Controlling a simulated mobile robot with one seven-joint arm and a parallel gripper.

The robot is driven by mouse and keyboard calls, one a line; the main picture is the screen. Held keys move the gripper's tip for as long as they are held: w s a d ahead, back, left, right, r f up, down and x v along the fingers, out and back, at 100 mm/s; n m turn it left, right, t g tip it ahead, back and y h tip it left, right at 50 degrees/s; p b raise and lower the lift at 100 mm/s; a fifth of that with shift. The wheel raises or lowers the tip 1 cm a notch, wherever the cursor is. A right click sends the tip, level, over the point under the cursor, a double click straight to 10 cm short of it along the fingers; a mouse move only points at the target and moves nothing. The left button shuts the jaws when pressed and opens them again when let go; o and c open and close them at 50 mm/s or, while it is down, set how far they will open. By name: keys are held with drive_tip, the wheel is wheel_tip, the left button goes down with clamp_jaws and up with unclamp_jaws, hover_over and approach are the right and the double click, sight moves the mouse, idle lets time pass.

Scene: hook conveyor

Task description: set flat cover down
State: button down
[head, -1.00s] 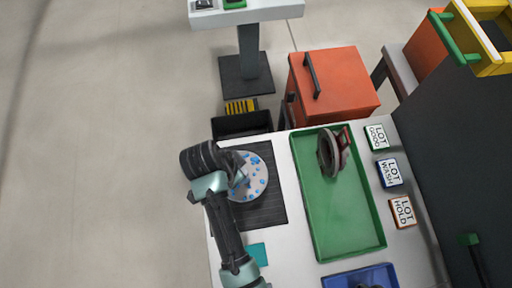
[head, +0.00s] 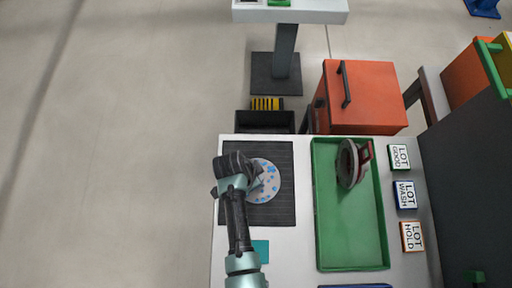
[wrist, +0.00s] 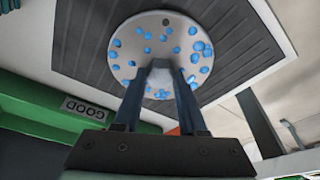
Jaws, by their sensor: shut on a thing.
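The flat cover (head: 271,188) is a pale round disc with blue spots, over the dark ribbed mat (head: 276,214) on the white table. In the wrist view the cover (wrist: 122,50) faces me nearly whole, with a small dark hole near its edge. My gripper (wrist: 162,68) is shut on the cover at its near middle part; the fingertips hide what they grip there. In the head view my gripper (head: 256,184) partly covers the disc's left side. I cannot tell whether the cover touches the mat or hangs just above it.
A green tray (head: 324,245) right of the mat holds a grey and red round part (head: 349,164). Signs reading GOOD (head: 399,157), WASH (head: 405,195) and HOLD (head: 412,237) line the right side. A teal square (head: 261,250) lies below the mat. A black bin (head: 264,123) stands beyond the table.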

drive_tip(key=shift+c, duration=2.3)
unclamp_jaws()
drive_tip(key=shift+f, duration=0.1)
